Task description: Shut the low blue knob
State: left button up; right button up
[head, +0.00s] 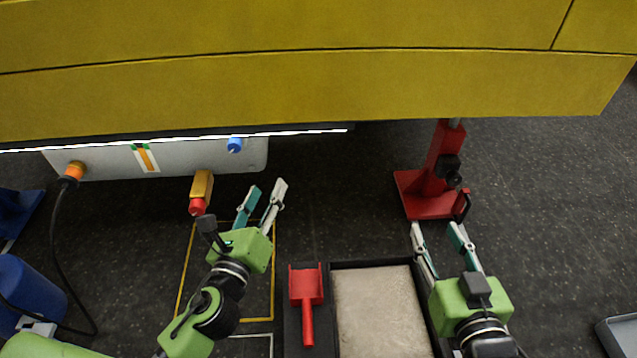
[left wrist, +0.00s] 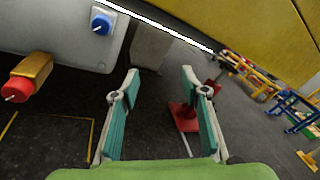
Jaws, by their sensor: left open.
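The blue knob (head: 235,145) sits on the lower right part of a pale grey panel (head: 110,160) under the yellow boom. In the left wrist view the blue knob (left wrist: 101,24) is at the upper left, outside the jaws, with a white mark on its face. My left gripper (head: 262,187) is open and empty, below and to the right of the knob, apart from it. Its two fingers (left wrist: 160,85) also show in the left wrist view with nothing between them. My right gripper (head: 437,228) is open and empty, just in front of the red stand.
A yellow fitting with a red knob (head: 198,205) juts from the panel beside my left gripper. The yellow boom (head: 330,85) hangs overhead. A red jack stand (head: 435,185), a red scoop (head: 306,295) and a sand tray (head: 378,310) are around. An orange plug with cable (head: 72,172) is at left.

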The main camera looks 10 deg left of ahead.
pick_arm(q)
jog(key=s+d+r+n+h, duration=0.2)
jog(key=d+r+n+h, duration=0.1)
jog(key=d+r+h, duration=0.1)
jog(key=s+d+r+n+t+h, duration=0.1)
jog(key=s+d+r+n+h, duration=0.1)
jog(key=d+r+h, duration=0.2)
jog(key=shift+s+d+r+n+h, duration=0.3)
jog(key=shift+d+r, duration=0.75)
jog(key=shift+d, duration=0.9)
jog(key=shift+w, duration=0.15)
